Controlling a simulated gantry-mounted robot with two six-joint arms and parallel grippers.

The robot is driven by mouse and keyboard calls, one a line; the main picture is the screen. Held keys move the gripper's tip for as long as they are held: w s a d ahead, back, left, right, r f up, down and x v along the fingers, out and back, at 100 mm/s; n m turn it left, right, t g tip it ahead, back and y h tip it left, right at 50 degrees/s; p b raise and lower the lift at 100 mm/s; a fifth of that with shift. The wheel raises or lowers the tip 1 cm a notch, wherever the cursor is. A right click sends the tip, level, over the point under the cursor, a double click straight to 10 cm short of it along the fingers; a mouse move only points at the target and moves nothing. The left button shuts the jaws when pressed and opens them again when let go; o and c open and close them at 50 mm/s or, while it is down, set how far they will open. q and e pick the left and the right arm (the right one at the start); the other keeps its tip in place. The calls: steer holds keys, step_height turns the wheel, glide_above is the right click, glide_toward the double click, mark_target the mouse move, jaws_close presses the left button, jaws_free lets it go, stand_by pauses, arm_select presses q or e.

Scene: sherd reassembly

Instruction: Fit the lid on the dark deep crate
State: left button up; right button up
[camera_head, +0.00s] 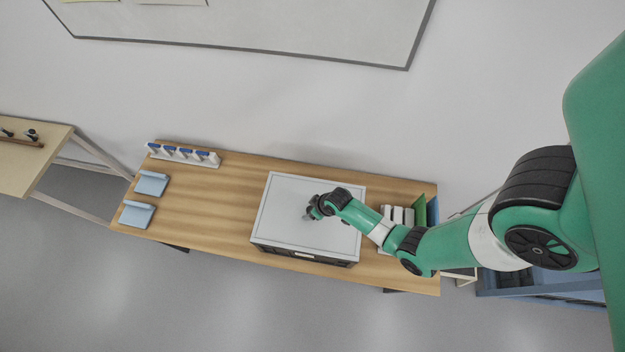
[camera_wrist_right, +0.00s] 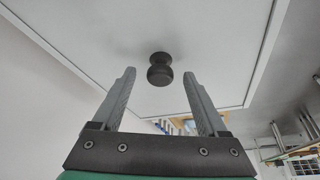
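The light grey lid (camera_head: 285,200) lies flat over the top of the dark deep crate (camera_head: 290,252) on the wooden table. The crate's dark front wall shows below the lid's front edge; I see no clear gap, but cannot tell if the lid is fully seated. My right gripper (camera_head: 311,213) is over the middle of the lid. In the right wrist view the fingers are apart and empty, and the lid's dark round knob (camera_wrist_right: 160,72) is just beyond the fingertips, in line with the space between them. The knob is hidden in the head view. My left gripper is not in view.
A white rack with blue tops (camera_head: 183,154) stands at the table's back left. Two light blue folded items (camera_head: 151,183) lie at the left end. White blocks (camera_head: 397,215) and a green upright panel (camera_head: 420,209) are right of the crate. The table between is bare.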

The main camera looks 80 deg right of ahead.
steer(key=p+v, duration=0.4)
steer(key=v, duration=0.1)
steer(key=shift+r, duration=0.35)
steer(key=s+a, duration=0.1)
steer(key=s, duration=0.2)
steer(key=s+a+b, duration=0.1)
steer(key=s, duration=0.3)
steer(key=s+a+f, duration=0.1)
steer(key=s+a, duration=0.1)
steer(key=s, duration=0.1)
steer(key=shift+s+b, duration=0.35)
steer(key=shift+s+a+r, duration=0.15)
steer(key=shift+s, duration=0.15)
